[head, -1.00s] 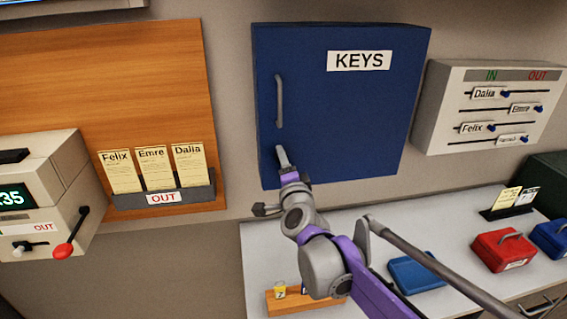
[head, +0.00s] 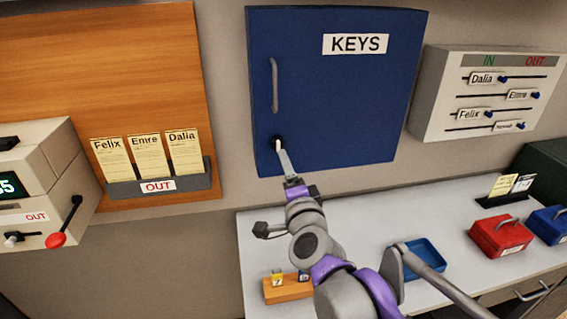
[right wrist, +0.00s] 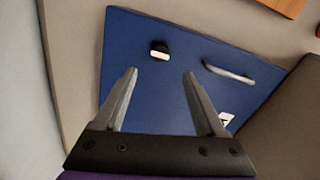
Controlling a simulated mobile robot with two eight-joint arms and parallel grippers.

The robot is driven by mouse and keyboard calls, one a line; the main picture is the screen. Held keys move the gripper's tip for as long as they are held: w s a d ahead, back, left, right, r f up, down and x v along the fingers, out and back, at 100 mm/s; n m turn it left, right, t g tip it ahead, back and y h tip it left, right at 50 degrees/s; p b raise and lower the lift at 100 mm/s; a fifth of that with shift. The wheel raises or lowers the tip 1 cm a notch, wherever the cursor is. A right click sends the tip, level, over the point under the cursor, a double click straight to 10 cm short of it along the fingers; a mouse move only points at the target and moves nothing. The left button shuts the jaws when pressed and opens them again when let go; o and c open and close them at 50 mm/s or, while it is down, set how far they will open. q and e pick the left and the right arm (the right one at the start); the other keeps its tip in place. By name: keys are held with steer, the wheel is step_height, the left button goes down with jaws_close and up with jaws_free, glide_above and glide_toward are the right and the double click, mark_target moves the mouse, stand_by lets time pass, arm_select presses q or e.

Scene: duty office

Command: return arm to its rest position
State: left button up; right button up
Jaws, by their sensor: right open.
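My right arm (head: 310,243) reaches up from the lower right in the head view toward the blue KEYS cabinet (head: 345,100), whose door is shut. My right gripper (head: 285,160) is just below the cabinet's dark lock (head: 275,140), where a small pale piece shows. In the right wrist view the gripper (right wrist: 160,75) has its two fingers apart with nothing between them. The lock, with its pale piece (right wrist: 160,54), shows beyond the fingertips, apart from them. My left gripper is not in view.
A grey counter (head: 430,215) below holds a wooden key block (head: 288,292), a blue tray (head: 424,255), a red box (head: 500,235) and a blue box (head: 550,225). An IN/OUT slider board (head: 440,110) hangs right of the cabinet. A card rack (head: 195,180) is left.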

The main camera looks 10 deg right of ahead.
steer(key=shift+s, duration=0.65)
steer(key=s+f+n+g, duration=0.3)
steer(key=s+f, duration=0.3)
steer(key=f, duration=0.2)
steer(key=s+d+f+n+g+y, duration=0.1)
steer(key=s+f+n+g, duration=0.2)
steer(key=s+f+n, duration=0.3)
steer(key=s+f+n+g, duration=0.3)
steer(key=s+f, duration=0.3)
steer(key=f, duration=0.4)
steer(key=shift+d+n+g+y, duration=0.25)
steer(key=shift+n+g+y, duration=0.15)
steer(key=shift+n, duration=0.5)
steer(key=s+d+f+n+g+h, duration=0.1)
steer(key=s+d+f+g, duration=0.1)
steer(key=s+d+f, duration=0.2)
steer(key=s+f, duration=0.1)
steer(key=s, duration=0.1)
steer(key=shift+s+f+n+g+h, duration=0.15)
steer(key=shift+s+n+g+h, duration=0.15)
steer(key=shift+n+g+h, duration=0.1)
steer(key=shift+c, duration=0.3)
